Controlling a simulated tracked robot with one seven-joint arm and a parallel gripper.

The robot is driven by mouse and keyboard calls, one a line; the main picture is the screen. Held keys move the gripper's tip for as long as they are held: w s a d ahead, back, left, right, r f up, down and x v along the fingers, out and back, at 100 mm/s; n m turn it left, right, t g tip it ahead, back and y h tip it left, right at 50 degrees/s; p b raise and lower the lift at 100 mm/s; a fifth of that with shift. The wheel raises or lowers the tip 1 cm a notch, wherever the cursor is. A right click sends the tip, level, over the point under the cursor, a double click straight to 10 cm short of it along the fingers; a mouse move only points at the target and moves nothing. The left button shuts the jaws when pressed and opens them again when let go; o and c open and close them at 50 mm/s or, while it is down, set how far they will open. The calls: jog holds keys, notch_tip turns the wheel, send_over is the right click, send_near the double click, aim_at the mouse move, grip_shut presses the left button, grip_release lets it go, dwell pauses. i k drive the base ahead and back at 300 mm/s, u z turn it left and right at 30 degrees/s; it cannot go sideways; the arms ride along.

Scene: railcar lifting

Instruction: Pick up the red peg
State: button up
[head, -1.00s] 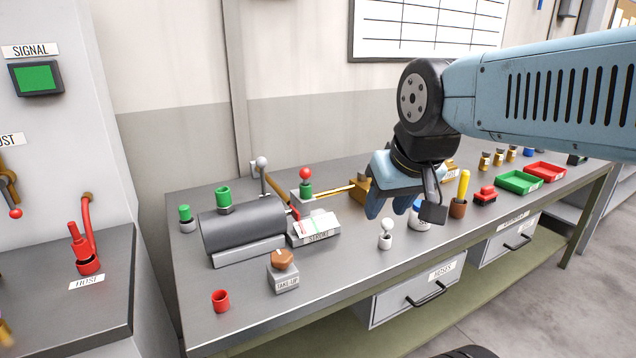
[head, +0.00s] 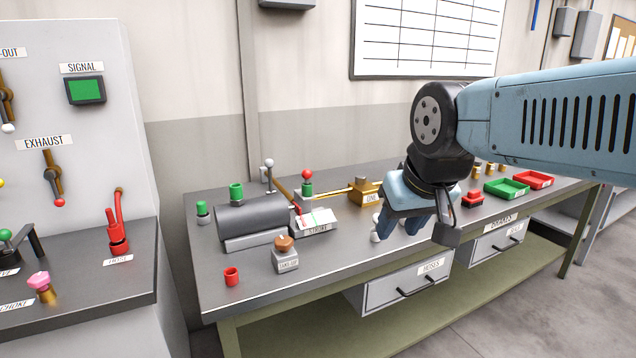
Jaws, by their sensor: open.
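I cannot tell for certain which red thing is the red peg. A small red cylinder (head: 232,276) with a hollow-looking top stands upright at the bench's front left. A red upright piece (head: 116,234) stands at the HOSE label on the left console, beside a curved red hose. My gripper (head: 399,226) is open, its blue fingers pointing down over the right-middle of the bench. It is well to the right of both red pieces and touches neither. Nothing shows between its fingers, though the small gap is hard to see.
A dark horizontal cylinder (head: 252,220) lies behind the red cylinder, with a brown-knobbed block (head: 285,257) to its right. A lever and a red-ball-topped post (head: 307,186) rise further back. Red and green trays (head: 506,188) are at the right. The bench's front left is mostly clear.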

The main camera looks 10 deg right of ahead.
aim_at(306, 174)
jog(key=u, duration=0.2)
jog(key=i, duration=0.9)
jog(key=z, duration=0.1)
